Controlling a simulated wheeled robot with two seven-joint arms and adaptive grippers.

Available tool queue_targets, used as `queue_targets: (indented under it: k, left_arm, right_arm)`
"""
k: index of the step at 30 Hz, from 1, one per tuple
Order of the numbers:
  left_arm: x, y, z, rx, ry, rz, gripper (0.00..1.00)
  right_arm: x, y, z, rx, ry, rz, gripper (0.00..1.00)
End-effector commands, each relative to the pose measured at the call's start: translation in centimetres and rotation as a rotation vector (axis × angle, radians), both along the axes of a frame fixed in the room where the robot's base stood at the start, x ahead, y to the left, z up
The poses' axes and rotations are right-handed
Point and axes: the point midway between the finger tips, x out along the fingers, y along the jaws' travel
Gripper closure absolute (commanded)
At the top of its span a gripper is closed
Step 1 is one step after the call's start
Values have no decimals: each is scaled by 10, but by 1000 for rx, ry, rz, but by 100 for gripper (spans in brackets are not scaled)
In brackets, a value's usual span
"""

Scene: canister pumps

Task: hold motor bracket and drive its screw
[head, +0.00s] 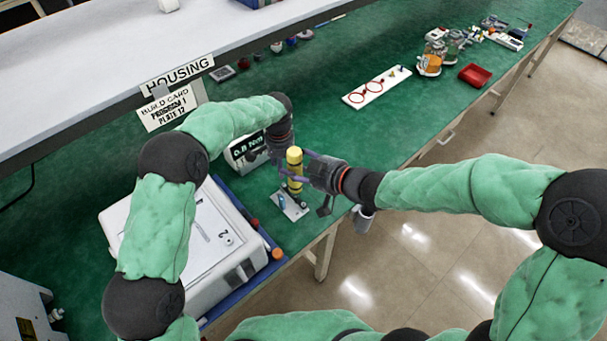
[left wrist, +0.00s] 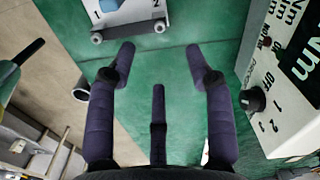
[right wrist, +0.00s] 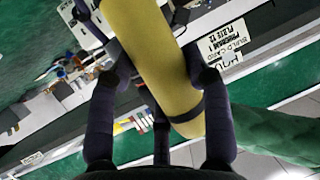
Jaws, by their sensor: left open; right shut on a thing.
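A yellow cylindrical tool (head: 294,158) with dark bands stands roughly upright over the bench in the head view. My right gripper (head: 302,168) is shut around it. In the right wrist view the yellow tool (right wrist: 150,55) crosses between the fingers, tilted. My left gripper (head: 279,152) is beside the tool. In the left wrist view the left gripper (left wrist: 158,65) is open and empty above green mat. A small light plate (head: 290,208) with a blue part on it lies below the tool. I cannot make out the motor bracket or its screw; the tool's lower end is unclear.
A display box (head: 245,150) with a knob stands left of the grippers. A white case (head: 185,255) lies on a blue tray. A grey cup (head: 363,220) is at the bench edge. A white board with red rings (head: 377,88) and a red tray (head: 475,75) are farther right.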

Motion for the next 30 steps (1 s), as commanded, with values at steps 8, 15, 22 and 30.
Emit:
queue_targets:
  k: [8, 15, 22, 30]
  left_arm:
    - [0, 0, 0, 0, 0, 0, 47]
    - [0, 0, 0, 0, 0, 0, 47]
    - [0, 0, -3, 1, 1, 0, 47]
    - [-1, 1, -33, 2, 3, -1, 47]
  right_arm:
    - [15, -2, 24, 0, -6, 122, 100]
    - [30, -14, 41, 1, -4, 188, 100]
    - [38, -23, 48, 2, -3, 206, 100]
    - [38, -23, 48, 2, -2, 207, 100]
